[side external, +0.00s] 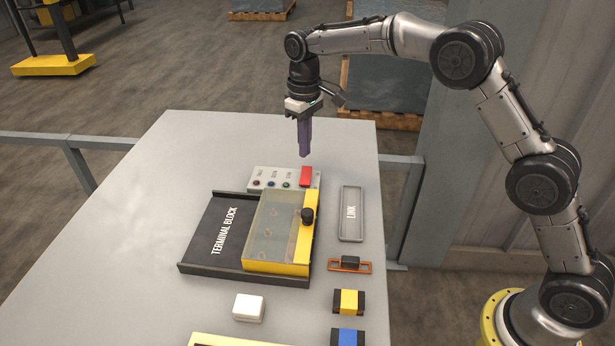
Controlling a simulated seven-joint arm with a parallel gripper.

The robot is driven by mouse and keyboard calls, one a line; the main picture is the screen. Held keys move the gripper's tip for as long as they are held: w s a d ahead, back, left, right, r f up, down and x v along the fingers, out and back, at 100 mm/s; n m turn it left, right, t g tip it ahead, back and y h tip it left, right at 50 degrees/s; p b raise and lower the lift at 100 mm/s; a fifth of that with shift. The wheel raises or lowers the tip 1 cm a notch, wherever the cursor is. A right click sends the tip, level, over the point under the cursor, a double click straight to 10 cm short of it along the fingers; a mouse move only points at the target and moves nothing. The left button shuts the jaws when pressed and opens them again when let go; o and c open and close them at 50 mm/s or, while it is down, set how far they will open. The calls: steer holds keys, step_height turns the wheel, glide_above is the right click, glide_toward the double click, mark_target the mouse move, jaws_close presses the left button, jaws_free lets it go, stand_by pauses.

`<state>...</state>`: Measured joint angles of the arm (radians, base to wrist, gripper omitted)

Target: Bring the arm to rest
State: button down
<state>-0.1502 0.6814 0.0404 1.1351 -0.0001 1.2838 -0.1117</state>
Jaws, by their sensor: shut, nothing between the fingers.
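My gripper (304,150) points straight down over the back of the grey table (130,215). Its fingers are shut with nothing between them. The fingertips show just above the red block at the right end of the small panel (272,178); I cannot tell whether they touch it. My arm arches in from the right side of the picture.
A black terminal block (222,232) with a clear, yellow-edged cover (277,225) lies mid-table. To its right are a LINK tray (351,213) and an orange piece (362,267). A white block (248,307), yellow block (348,302) and blue block (347,337) lie nearer. The left table is clear.

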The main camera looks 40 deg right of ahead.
steer(key=s+d+r+t, duration=0.1)
steer(key=s+d+r, duration=0.15)
steer(key=r, duration=0.45)
steer(key=s+d+r+t, duration=0.1)
steer(key=s+r, duration=0.2)
steer(key=r, duration=0.4)
steer(key=s+d+r+m+t, duration=0.1)
steer(key=s+r, duration=0.2)
steer(key=s, duration=0.3)
steer(key=s+d+r+t, duration=0.1)
steer(key=s+d+r, duration=0.15)
steer(key=s, duration=0.45)
steer(key=s+f+m+t, duration=0.1)
steer(key=s+f+t, duration=0.1)
steer(key=s, duration=1)
steer(key=s+d+f+m, duration=0.1)
steer(key=s+f, duration=0.6)
steer(key=f, duration=0.2)
steer(key=shift+s+d, duration=0.1)
